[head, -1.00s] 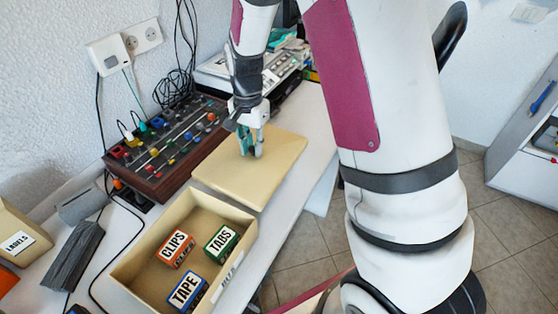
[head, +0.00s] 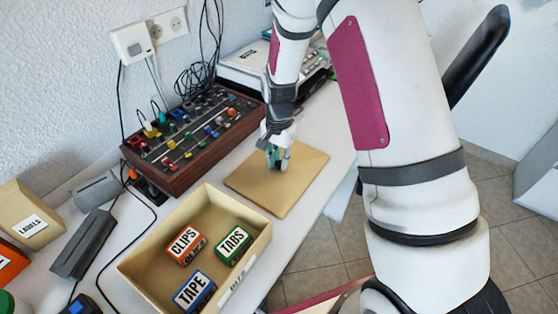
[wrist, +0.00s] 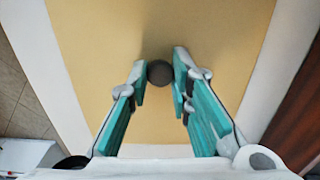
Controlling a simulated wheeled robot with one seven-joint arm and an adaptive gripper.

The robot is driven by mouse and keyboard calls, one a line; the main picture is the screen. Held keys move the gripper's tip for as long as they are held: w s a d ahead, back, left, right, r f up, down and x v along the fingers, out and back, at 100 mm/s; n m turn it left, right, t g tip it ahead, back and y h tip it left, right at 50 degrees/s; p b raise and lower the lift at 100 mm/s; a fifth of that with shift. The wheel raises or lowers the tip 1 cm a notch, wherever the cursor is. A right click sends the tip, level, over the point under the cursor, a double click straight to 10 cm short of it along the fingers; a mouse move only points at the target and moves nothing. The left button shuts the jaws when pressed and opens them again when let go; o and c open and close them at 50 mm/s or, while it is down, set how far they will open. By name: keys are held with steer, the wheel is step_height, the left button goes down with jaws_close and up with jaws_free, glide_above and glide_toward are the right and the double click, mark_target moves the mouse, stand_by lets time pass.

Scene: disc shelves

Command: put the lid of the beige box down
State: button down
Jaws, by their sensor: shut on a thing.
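The beige lid (head: 300,182) is a flat tan panel at the white table, behind and right of the open beige box (head: 140,272). My gripper (head: 277,162) points down at the lid's middle. In the wrist view my gripper (wrist: 160,85) is shut on the lid's dark round knob (wrist: 160,72), and the lid (wrist: 215,30) fills most of that view. The lid lies level and looks on or very close to the tabletop; I cannot tell if it touches. The box holds a CLIPS box (head: 187,246), a TABS box (head: 234,244) and a TAPE box (head: 194,292).
A mixer panel (head: 190,140) with cables stands left of the lid against the wall. A white device (head: 262,65) stands behind. A LABELS box (head: 30,218) and grey items (head: 84,245) are at the left. The table's right edge runs close to the lid.

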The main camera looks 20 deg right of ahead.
steer(key=shift+f, duration=0.2)
steer(key=c, duration=1.4)
jaws_free()
steer(key=shift+c, duration=0.2)
